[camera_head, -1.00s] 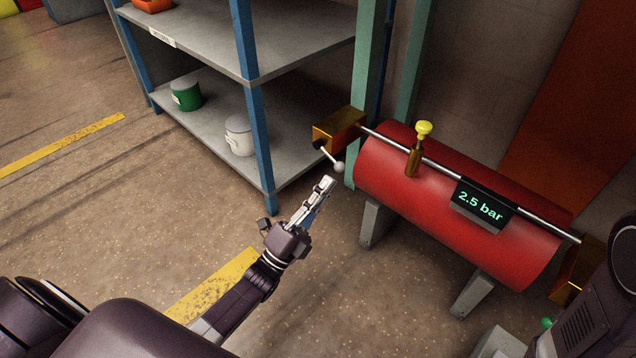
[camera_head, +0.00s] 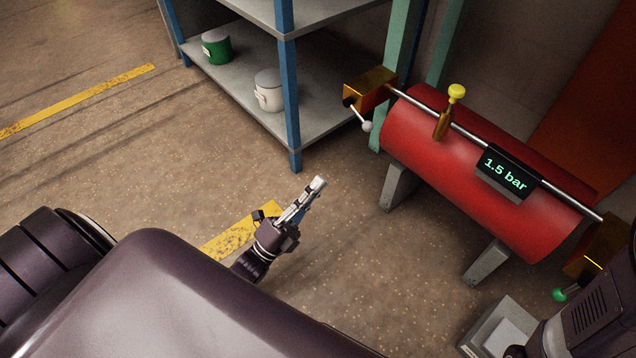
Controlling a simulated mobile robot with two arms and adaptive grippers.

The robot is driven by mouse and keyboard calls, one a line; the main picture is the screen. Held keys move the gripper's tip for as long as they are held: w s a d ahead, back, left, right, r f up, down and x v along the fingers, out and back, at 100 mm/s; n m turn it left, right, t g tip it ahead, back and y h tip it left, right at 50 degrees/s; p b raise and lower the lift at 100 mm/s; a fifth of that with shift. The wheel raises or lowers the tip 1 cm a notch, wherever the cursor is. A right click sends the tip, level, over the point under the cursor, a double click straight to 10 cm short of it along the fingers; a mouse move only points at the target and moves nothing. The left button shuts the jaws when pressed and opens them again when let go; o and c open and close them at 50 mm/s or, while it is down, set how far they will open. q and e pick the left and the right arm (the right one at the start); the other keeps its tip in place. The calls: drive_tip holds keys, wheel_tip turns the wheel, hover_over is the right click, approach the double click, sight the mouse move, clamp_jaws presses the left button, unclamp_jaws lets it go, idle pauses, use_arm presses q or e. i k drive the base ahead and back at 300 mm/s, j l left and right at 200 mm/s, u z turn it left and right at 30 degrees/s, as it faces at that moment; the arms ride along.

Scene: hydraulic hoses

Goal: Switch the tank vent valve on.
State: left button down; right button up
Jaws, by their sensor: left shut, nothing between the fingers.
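A red tank (camera_head: 470,165) lies on grey feet. A brass valve block (camera_head: 370,88) sits at its left end, with a lever tipped by a white ball (camera_head: 367,127) slanting down to the right. Another brass block (camera_head: 597,248) at the right end has a green knob (camera_head: 559,294), partly hidden by my right arm. The frames do not show which one is the vent valve. My left gripper (camera_head: 318,183) is shut and empty, below and left of the white-ball lever and apart from it. My right gripper is out of view.
A yellow-topped brass fitting (camera_head: 448,108) stands on the tank's pipe. A display (camera_head: 507,172) reads 1.5 bar. A blue-post shelf (camera_head: 288,100) holds a green pot (camera_head: 216,47) and a white pot (camera_head: 268,90). The floor around my left gripper is clear.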

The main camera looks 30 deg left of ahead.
sight(367, 126)
drive_tip(key=k+j, duration=0.25)
drive_tip(key=k, duration=0.2)
drive_tip(key=k+j, duration=0.25)
drive_tip(key=k, duration=0.25)
drive_tip(key=k+j, duration=0.25)
drive_tip(key=k, duration=0.2)
